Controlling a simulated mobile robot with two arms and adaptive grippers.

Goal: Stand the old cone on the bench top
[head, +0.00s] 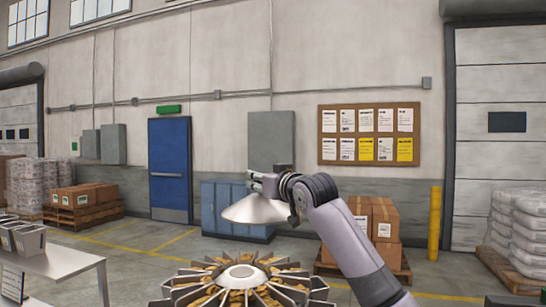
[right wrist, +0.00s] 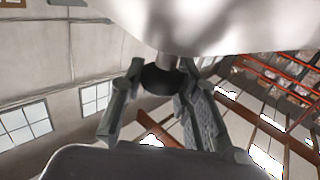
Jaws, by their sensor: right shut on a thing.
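A shiny silver cone (head: 256,209), wide at the base, hangs upright from my right gripper (head: 264,184) in the head view. The right gripper is shut on the cone's top. In the right wrist view the two fingers (right wrist: 160,90) close around a dark knob on a short stem, and the cone's pale metal (right wrist: 225,22) fills the top. The bench (head: 62,262) with its light top stands at the left, well away from the cone. My left gripper is not in view.
Below the cone is a round weigher (head: 180,291) with radial metal troughs holding brown pieces and a shiny dome (head: 241,272) at its centre. Grey bins (head: 28,241) stand on the bench's far left; its right part is bare. Boxes (head: 384,219) on a pallet are behind my arm.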

